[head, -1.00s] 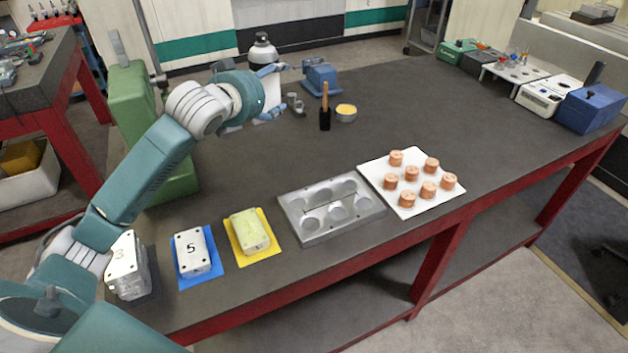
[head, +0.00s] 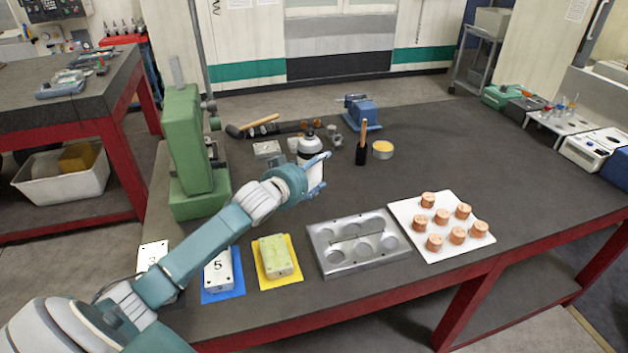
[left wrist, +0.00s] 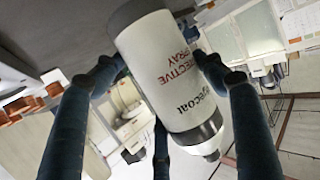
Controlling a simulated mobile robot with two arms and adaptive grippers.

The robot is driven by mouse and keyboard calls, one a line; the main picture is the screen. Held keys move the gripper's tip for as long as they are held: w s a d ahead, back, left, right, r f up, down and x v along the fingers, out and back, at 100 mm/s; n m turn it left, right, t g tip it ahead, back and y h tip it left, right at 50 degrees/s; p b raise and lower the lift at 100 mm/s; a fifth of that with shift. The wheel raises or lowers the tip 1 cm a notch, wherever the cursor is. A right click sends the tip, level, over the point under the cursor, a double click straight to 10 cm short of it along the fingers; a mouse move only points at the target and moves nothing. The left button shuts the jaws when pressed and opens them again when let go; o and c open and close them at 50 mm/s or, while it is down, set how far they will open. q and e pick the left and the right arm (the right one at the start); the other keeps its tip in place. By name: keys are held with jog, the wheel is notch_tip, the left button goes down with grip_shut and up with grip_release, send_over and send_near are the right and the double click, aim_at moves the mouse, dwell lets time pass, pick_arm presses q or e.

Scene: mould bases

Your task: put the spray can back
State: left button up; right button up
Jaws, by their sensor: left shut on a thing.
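The spray can (head: 311,156) is white with a dark band near its top. My right gripper is out of view.
A green press (head: 186,150) stands left. A brush (head: 362,145), a yellow-filled tin (head: 383,149) and a blue vise (head: 362,112) stand behind. A metal mould base (head: 355,245), a white plate (head: 425,240) with several copper pieces and numbered blocks line the front. The table's right middle is clear.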

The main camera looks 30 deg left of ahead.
aim_at(314, 181)
pick_arm(q)
notch_tip(314, 181, down, 4)
jog(key=shift+r, duration=0.25)
jog(key=shift+f, duration=0.4)
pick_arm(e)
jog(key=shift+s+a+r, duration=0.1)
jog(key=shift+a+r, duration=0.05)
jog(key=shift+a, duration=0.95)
